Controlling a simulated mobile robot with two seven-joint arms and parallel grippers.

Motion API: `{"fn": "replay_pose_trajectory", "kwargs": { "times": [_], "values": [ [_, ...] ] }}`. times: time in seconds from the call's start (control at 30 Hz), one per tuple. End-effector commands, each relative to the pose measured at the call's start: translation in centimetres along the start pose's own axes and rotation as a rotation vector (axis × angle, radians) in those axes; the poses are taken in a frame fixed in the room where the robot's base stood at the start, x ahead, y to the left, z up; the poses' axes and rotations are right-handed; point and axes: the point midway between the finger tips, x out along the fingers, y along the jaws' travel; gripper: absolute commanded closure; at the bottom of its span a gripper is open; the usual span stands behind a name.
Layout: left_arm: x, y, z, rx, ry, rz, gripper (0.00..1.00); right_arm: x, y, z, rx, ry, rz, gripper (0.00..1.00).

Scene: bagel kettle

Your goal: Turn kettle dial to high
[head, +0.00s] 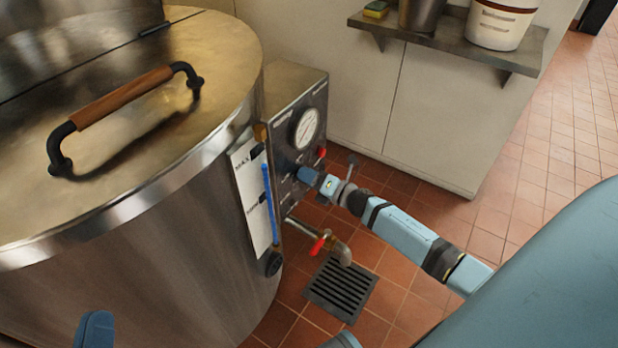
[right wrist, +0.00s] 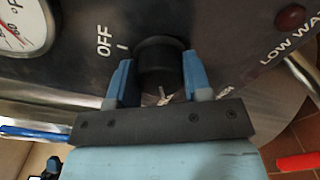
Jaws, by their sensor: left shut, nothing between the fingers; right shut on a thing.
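The large steel kettle (head: 150,250) fills the left of the head view, with a control box (head: 285,105) on its right side. The black dial (right wrist: 160,65) is on the box's dark panel in the right wrist view, below the pressure gauge in the head view. My right gripper (right wrist: 155,85) is shut on the dial, one blue finger on each side of it. "OFF" is printed at the dial's upper left; other markings around it are partly hidden by the fingers. My left gripper (head: 95,330) shows only in part at the bottom left edge, away from the dial.
A gauge (head: 305,128) sits above the dial. A red-handled drain tap (head: 320,243) is below it, over a floor grate (head: 341,287). A wall shelf (head: 450,40) holds a bucket (head: 499,24) and a metal pot. The kettle lid has a wooden handle (head: 122,97).

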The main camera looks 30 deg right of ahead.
Motion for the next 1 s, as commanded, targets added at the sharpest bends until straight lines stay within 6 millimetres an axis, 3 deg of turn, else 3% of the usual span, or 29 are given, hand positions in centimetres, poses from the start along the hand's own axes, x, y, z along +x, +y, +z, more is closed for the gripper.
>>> {"fn": "replay_pose_trajectory", "kwargs": {
  "times": [0.23,0.27,0.37,0.73,0.87,1.0],
  "values": [
    [0.1,0.0,0.2,-0.001,-0.005,-0.001,1.00,0.0,0.0,0.0,-0.001,0.000,0.000,0.78],
    [0.1,0.0,0.2,-0.001,-0.005,-0.001,1.00,0.0,0.0,0.0,-0.001,0.000,0.000,0.50],
    [0.1,0.0,0.2,-0.001,-0.007,-0.001,1.00,0.0,0.0,0.0,-0.001,0.000,0.000,0.29],
    [0.1,0.0,0.2,0.000,-0.011,-0.002,1.00,-0.6,0.0,0.0,0.001,0.001,-0.001,0.29],
    [0.1,-0.2,0.3,0.007,-0.033,-0.009,1.00,-2.5,0.0,0.0,0.002,0.001,-0.003,0.29],
    [0.0,-0.6,1.3,0.015,-0.083,-0.026,1.00,-5.7,0.1,0.0,0.002,0.002,-0.003,0.29]
  ]
}}
